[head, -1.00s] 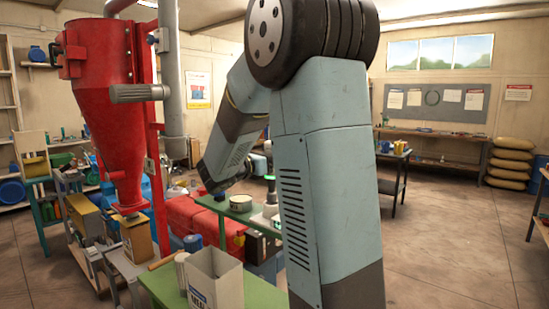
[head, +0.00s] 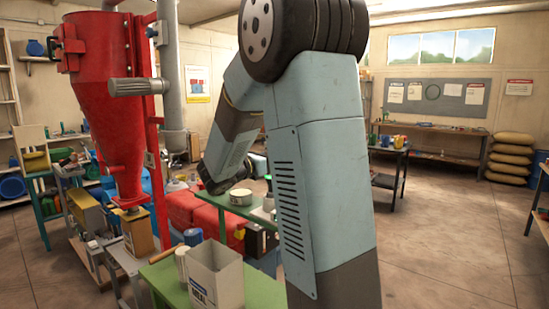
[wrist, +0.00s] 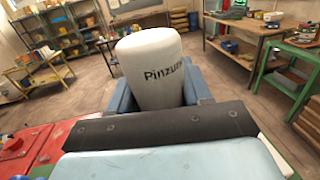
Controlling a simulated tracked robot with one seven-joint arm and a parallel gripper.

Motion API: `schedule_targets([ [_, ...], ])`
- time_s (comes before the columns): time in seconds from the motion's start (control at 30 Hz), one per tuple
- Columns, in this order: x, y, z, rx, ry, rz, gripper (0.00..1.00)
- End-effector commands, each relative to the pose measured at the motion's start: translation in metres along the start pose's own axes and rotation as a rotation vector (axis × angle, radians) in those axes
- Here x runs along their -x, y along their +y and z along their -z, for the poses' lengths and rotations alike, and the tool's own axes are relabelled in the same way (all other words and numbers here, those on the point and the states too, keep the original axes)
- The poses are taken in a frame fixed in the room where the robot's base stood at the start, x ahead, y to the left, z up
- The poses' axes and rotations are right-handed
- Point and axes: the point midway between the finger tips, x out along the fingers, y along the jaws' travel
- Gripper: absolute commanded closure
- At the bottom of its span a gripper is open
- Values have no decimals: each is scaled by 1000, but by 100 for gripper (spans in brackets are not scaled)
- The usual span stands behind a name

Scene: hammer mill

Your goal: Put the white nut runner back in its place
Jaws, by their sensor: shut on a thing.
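The white nut runner (wrist: 152,62) fills the upper middle of the wrist view, a smooth white body with dark lettering that reads "Pinzu" before it curves away. My gripper (wrist: 158,92) is shut on it, with blue-grey fingers showing on both sides of the body. The lower end of the tool is hidden behind the dark edge of my wrist. In the head view my own arm covers most of the area around the gripper, so the tool is not clearly seen there. I cannot make out its place in these frames.
A green-topped table (head: 262,213) with a round tin (head: 241,197) stands behind my arm. A nearer green bench (head: 165,280) carries an open box (head: 216,278). The red mill hopper (head: 100,85) stands at left. Open floor (head: 445,240) lies at right.

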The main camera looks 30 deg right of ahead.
Motion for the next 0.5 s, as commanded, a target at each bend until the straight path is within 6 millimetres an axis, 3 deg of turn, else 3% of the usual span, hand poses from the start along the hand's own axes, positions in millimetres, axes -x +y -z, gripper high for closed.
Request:
schedule_targets([
  [0.5, 0, 0, 9, -1, -2, 0, 100],
])
